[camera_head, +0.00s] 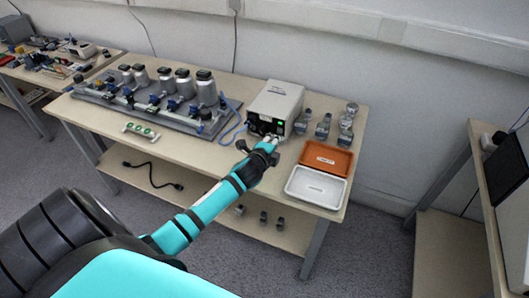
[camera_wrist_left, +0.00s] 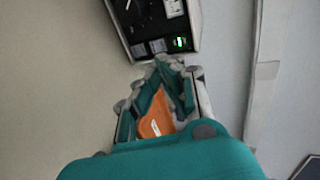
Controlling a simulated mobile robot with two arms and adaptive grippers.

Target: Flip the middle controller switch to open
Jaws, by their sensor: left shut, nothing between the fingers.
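The controller is a pale grey box (camera_head: 275,98) on the table, with a dark front panel carrying a small green-lit element (camera_head: 281,123). My left gripper (camera_head: 271,141) is shut and empty, with its fingertips close in front of the lower part of that panel. In the left wrist view the panel (camera_wrist_left: 150,22) is at the top, and the gripper (camera_wrist_left: 170,62) is just below the row with the green light (camera_wrist_left: 181,42). I cannot tell whether the fingertips touch the panel. The middle switch and its position cannot be made out clearly. My right gripper is not in view.
An orange tray (camera_head: 343,158) and a white tray (camera_head: 290,187) lie right of my left gripper. Several small metal-and-dark devices (camera_head: 323,126) stand right of the controller. A rack with several metal canisters (camera_head: 206,88) is at the left. A green-marked strip (camera_head: 141,131) lies at the front edge.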

